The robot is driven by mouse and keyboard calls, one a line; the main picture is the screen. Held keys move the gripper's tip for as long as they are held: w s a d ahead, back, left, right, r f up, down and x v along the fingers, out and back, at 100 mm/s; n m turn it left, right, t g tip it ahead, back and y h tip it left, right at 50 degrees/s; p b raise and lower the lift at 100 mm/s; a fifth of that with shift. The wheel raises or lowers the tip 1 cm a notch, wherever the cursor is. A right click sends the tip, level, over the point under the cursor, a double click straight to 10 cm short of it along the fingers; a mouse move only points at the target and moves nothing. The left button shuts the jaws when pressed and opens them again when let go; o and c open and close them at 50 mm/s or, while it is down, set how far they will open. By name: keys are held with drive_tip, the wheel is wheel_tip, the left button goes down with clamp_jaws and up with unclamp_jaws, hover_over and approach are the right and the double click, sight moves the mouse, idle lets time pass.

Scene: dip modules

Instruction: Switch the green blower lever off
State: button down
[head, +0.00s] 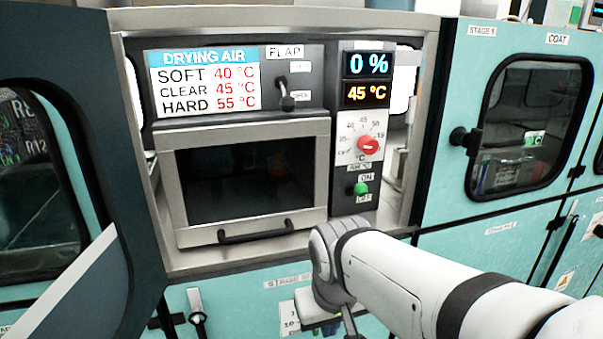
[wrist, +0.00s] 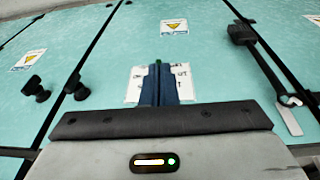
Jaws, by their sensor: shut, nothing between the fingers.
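A small green lever knob (head: 360,188) sits low on the black control panel, between an ON label above and an OFF label below. Which way it points is too small to tell. My gripper (head: 325,328) is low in the head view, below and left of this knob and apart from it, mostly hidden by my wrist. In the wrist view its dark blue fingers (wrist: 167,84) are shut, in front of a white label (wrist: 133,86) on a teal panel. A small green bit (wrist: 158,62) shows at the fingertips; I cannot tell what it belongs to.
Above the green knob are a red dial (head: 368,145) and displays (head: 367,64) reading 0 % and 45 °C. A black FLAP lever (head: 287,103) and an oven-like door (head: 245,180) with a handle are left. In the wrist view a black handle (wrist: 242,34) projects at right, knobs (wrist: 76,88) at left.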

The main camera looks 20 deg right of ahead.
sight(359, 186)
drive_tip(key=w+d+r+h+p, duration=0.1)
drive_tip(key=w+r+h+p, duration=0.1)
drive_tip(key=w+r, duration=0.3)
drive_tip(key=w+d+r+h+p, duration=0.1)
drive_tip(key=w+r, duration=0.4)
drive_tip(key=r, duration=0.8)
drive_tip(key=w+d+r+m+h+p, duration=0.1)
drive_tip(key=w+r+h+p, duration=0.2)
drive_tip(key=r, duration=0.7)
drive_tip(key=shift+w+d+r+t+p, duration=0.15)
drive_tip(key=shift+w+d+p, duration=0.1)
drive_tip(key=shift+w, duration=0.25)
drive_tip(key=shift+w+d+f+t+p, duration=0.1)
drive_tip(key=shift+w+t+p, duration=0.1)
drive_tip(key=shift+w, duration=0.3)
drive_tip(key=p+x, duration=0.2)
drive_tip(key=x, duration=1.2)
drive_tip(key=shift+d, duration=0.1)
